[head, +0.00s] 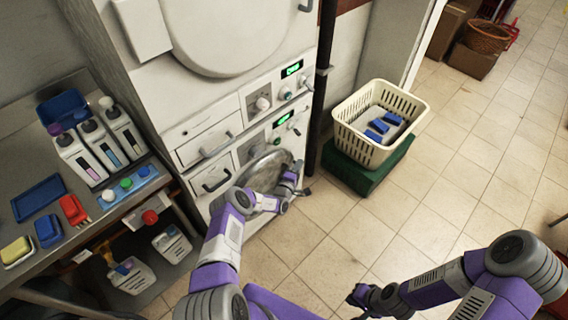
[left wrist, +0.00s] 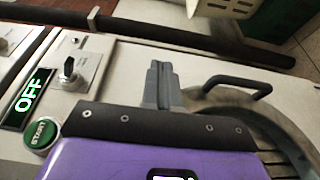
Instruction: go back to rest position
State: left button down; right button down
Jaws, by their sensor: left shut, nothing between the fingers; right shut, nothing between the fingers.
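My left gripper (head: 304,191) is in front of the lower machine's round door (head: 262,170). In the left wrist view its fingers (left wrist: 160,84) are closed together with nothing between them. They are beside the dark door handle (left wrist: 240,82); I cannot tell whether they touch it. My right gripper (head: 354,297) is low over the tiled floor at the bottom of the head view, shut and empty, apart from any object.
A cream basket (head: 348,122) holding blue-topped items stands on a green base (head: 368,175) right of the machines. A steel counter (head: 75,235) with bottles, trays and sponges is at left. A dark vertical pipe (head: 321,85) stands beside the machines. Tiled floor is open at right.

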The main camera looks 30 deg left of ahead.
pick_arm(q)
jog(key=s+d+p, duration=0.2)
jog(key=d, duration=0.6)
jog(key=shift+s, duration=0.35)
jog(key=shift+d+f, duration=0.1)
